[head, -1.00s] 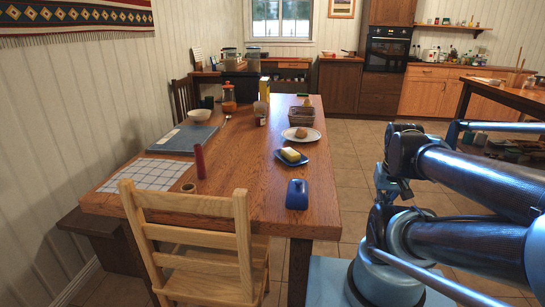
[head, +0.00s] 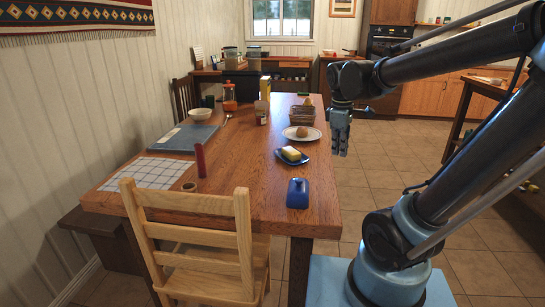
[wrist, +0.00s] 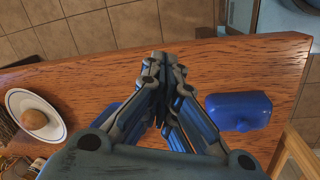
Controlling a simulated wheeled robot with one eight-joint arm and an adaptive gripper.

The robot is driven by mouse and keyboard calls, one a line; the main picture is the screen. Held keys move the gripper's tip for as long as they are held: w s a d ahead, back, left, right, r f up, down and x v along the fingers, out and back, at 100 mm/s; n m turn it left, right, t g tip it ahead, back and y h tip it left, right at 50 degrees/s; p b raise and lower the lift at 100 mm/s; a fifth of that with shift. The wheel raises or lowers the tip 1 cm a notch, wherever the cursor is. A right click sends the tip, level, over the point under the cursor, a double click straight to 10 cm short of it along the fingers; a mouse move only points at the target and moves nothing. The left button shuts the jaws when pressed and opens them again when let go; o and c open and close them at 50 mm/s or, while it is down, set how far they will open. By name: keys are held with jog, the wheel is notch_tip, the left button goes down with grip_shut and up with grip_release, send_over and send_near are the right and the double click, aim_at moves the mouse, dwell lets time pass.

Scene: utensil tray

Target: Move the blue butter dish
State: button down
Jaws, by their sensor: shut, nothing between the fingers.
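The blue butter dish shows as two parts on the wooden table (head: 245,170). Its blue lid (head: 298,194) sits near the table's near right corner. Its blue base (head: 292,156) lies a little farther back with a yellow block of butter (head: 291,152) on it. My gripper (head: 340,152) is shut and empty, pointing down above the table's right edge. In the wrist view my gripper (wrist: 163,60) hides most of the base, and the lid (wrist: 238,111) lies to its right, apart from the fingers.
A white plate (head: 316,135) with a round brown item and a basket (head: 301,115) stand behind the base. A dark red cylinder (head: 200,161) stands by a checked cloth (head: 150,172). A wooden chair (head: 195,240) stands at the near edge.

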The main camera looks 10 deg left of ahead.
aim_at(283, 157)
jog(key=w+a+n+h, duration=0.15)
jog(key=a+n, duration=0.55)
jog(key=a, duration=0.7)
jog(key=w+a+n+y, duration=0.1)
jog(key=w+a+n, duration=0.2)
jog(key=a+n, duration=0.8)
jog(key=f+m, duration=0.1)
jog(key=f, duration=0.2)
jog(key=w+a+f+m, duration=0.1)
jog(key=f+m, duration=0.1)
jog(key=f, duration=0.1)
jog(key=a+f+m, duration=0.1)
jog(key=f, duration=0.2)
jog(key=shift+w+a+f+t+h, duration=0.1)
jog(key=shift+w+f+t+h, duration=0.15)
jog(key=shift+w+f+t, duration=0.1)
jog(key=shift+w+d+r, duration=0.2)
jog(key=shift+w+d, duration=0.6)
jog(key=shift+w, duration=0.1)
jog(key=shift+w+d, duration=0.5)
jog(key=shift+w, duration=0.05)
jog(key=shift+w, duration=0.1)
jog(key=w+d, duration=0.3)
jog(key=shift+w+d, duration=0.1)
jog(key=shift+w, duration=0.25)
jog(key=shift+s, duration=0.1)
